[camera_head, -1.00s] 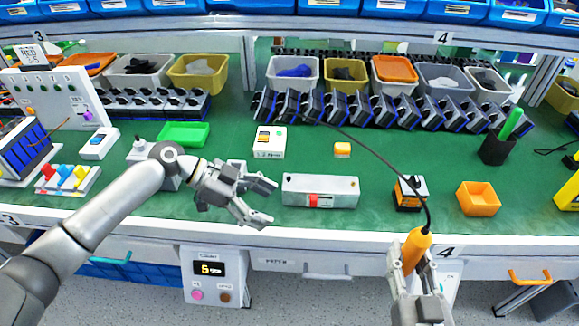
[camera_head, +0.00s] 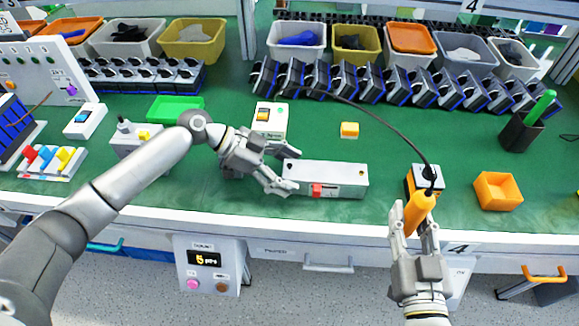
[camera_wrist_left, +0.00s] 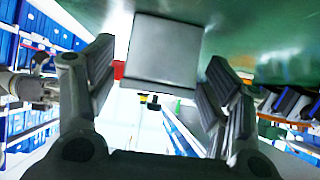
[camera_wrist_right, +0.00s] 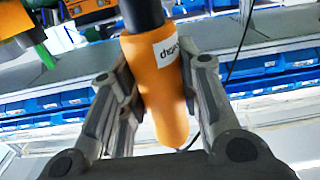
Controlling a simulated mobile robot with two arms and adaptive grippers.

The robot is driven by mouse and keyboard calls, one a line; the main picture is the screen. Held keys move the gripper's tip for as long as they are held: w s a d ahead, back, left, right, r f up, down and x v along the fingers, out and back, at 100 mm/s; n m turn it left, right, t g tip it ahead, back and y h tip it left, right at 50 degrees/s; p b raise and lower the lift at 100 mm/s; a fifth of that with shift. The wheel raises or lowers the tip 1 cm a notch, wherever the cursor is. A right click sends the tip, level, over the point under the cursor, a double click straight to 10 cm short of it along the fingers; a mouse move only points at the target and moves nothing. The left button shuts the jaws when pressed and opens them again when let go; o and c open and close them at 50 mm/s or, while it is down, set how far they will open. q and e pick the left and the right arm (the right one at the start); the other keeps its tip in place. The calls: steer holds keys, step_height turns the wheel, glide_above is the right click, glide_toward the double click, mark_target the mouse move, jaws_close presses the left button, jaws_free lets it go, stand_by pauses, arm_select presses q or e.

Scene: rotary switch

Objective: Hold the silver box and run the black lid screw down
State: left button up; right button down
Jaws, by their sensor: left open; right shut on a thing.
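The silver box (camera_head: 335,177) lies on the green bench, long side facing me, with a red block on its front and small dark screws on its top. My left gripper (camera_head: 285,173) is open at the box's left end, with its fingers around that end. In the left wrist view the box's end face (camera_wrist_left: 163,50) sits between the open fingers (camera_wrist_left: 160,95). My right gripper (camera_head: 413,212) is shut on an orange screwdriver (camera_head: 420,211), held at the bench's front edge with its cable rising away. The right wrist view shows the orange handle (camera_wrist_right: 158,95) between the fingers.
A black and orange device (camera_head: 426,182) stands just behind the screwdriver. An orange bin (camera_head: 497,191) is to its right. A small yellow block (camera_head: 349,130), a white box (camera_head: 270,119) and a green tray (camera_head: 175,108) stand further back. Parts bins line the back.

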arm_select(q)
steer(key=shift+x, duration=0.85)
steer(key=c, duration=1)
steer(key=o, duration=1.3)
steer(key=c, duration=1.3)
steer(key=c, duration=0.4)
